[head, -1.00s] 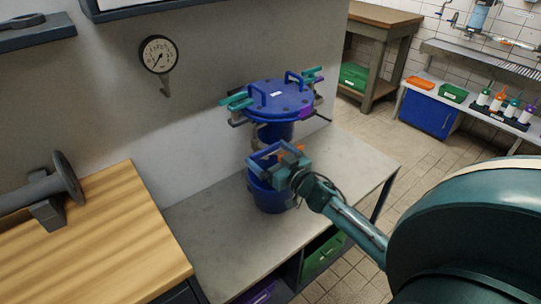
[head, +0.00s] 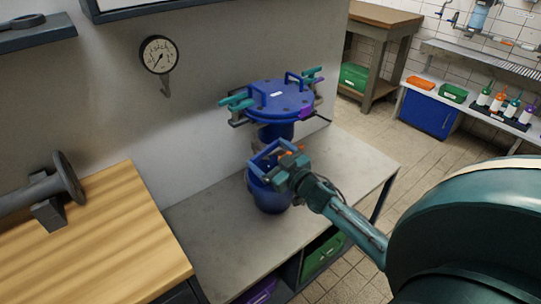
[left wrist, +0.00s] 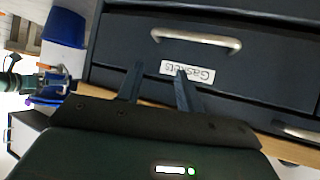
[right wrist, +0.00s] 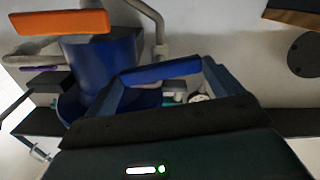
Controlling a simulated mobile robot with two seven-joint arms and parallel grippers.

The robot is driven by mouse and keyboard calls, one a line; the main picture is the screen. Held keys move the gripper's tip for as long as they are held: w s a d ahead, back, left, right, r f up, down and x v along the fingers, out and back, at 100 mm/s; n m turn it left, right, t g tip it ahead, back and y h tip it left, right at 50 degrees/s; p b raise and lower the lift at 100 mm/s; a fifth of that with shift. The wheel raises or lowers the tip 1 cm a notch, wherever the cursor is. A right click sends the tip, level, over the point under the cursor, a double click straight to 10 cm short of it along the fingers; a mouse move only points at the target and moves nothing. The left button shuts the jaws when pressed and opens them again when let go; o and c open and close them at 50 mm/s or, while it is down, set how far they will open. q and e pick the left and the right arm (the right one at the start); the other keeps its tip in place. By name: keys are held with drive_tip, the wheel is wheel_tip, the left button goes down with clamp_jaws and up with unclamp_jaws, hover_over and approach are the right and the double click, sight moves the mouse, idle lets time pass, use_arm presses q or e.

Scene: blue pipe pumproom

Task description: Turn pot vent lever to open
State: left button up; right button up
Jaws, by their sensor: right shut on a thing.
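The blue pot (head: 277,100) stands at the back of the grey bench, its flanged lid ringed by teal clamp handles (head: 236,101) and a purple part (head: 305,112). An orange lever (head: 291,150) shows low on the pot, just behind my right gripper (head: 270,160); it is large at upper left in the right wrist view (right wrist: 60,22), apart from the fingers. My right gripper is shut on a blue bar (right wrist: 160,72) above the blue bucket (head: 270,195). Whether that bar belongs to the bucket is unclear. My left gripper (left wrist: 158,69) is open and empty before a drawer labelled "Gaskets".
A pressure gauge (head: 159,55) is on the wall at left. A wooden bench top (head: 110,240) with a grey flanged piece (head: 50,192) is at lower left. The grey bench (head: 220,230) is clear left of the bucket. Green and purple bins sit beneath it.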

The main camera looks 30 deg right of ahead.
drive_tip(key=n, duration=0.3)
drive_tip(key=shift+n, duration=0.4)
drive_tip(key=n, duration=0.3)
drive_tip(key=shift+f+n, duration=0.1)
drive_tip(key=shift+n, duration=0.2)
drive_tip(key=n+b, duration=0.1)
drive_tip(key=n, duration=0.2)
drive_tip(key=shift+a+n, duration=0.1)
drive_tip(key=shift+n, duration=0.2)
drive_tip(key=n, duration=0.2)
drive_tip(key=shift+n+b, duration=0.35)
drive_tip(key=shift+n, duration=0.05)
use_arm(q)
drive_tip(key=shift+d+f, duration=0.3)
drive_tip(key=shift+d, duration=0.05)
use_arm(e)
drive_tip(key=shift+n, duration=0.7)
use_arm(q)
drive_tip(key=shift+w+r, duration=0.1)
use_arm(e)
drive_tip(key=o, duration=0.7)
